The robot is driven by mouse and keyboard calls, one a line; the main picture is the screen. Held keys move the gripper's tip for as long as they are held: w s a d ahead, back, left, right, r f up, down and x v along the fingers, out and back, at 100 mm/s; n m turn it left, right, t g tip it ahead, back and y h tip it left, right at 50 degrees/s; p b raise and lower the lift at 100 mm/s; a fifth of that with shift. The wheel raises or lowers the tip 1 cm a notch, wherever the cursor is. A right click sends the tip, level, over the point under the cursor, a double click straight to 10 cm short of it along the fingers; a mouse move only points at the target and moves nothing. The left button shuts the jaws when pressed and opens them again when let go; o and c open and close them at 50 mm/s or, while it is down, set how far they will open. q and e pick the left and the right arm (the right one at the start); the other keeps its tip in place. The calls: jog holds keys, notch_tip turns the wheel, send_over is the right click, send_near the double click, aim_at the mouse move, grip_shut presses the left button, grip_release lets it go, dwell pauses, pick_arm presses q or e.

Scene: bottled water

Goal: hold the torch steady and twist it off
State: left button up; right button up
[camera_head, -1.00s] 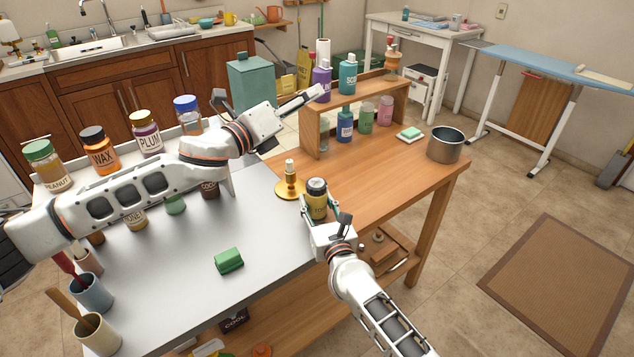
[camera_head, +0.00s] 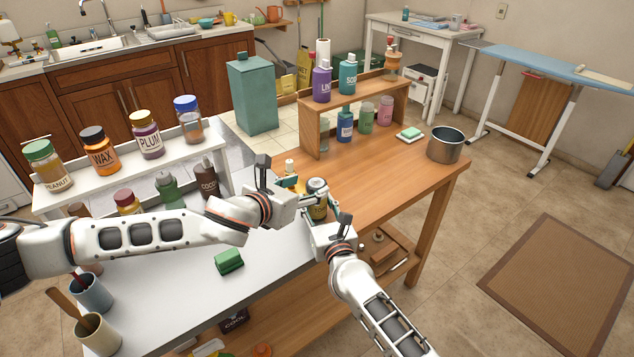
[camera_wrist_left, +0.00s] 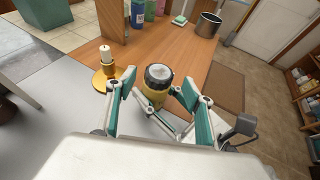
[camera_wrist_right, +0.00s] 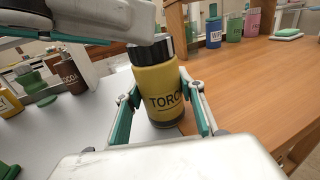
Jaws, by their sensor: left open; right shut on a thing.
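The torch (camera_head: 318,188) is a yellow cylinder with a black ring at its top, standing upright near the front edge of the table. In the right wrist view, its body (camera_wrist_right: 156,85) with part of its label sits between the fingers of my right gripper (camera_wrist_right: 165,110), which is shut on it. My left gripper (camera_head: 308,203) is beside the torch's top. In the left wrist view, the open fingers of my left gripper (camera_wrist_left: 163,100) are on either side of the torch's pale round top (camera_wrist_left: 160,72). Whether they touch it I cannot tell.
A candle on a gold holder (camera_wrist_left: 105,72) stands close beside the torch. A green block (camera_head: 229,261) lies on the grey surface. A wooden shelf (camera_head: 310,130) with bottles and a metal pot (camera_head: 445,145) stand farther back. The wooden top (camera_head: 385,180) is mostly clear.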

aim_at(316, 182)
pick_arm(q)
jog(key=shift+x, duration=2.9)
jog(key=shift+w, duration=0.1)
jog(key=c, duration=1.1)
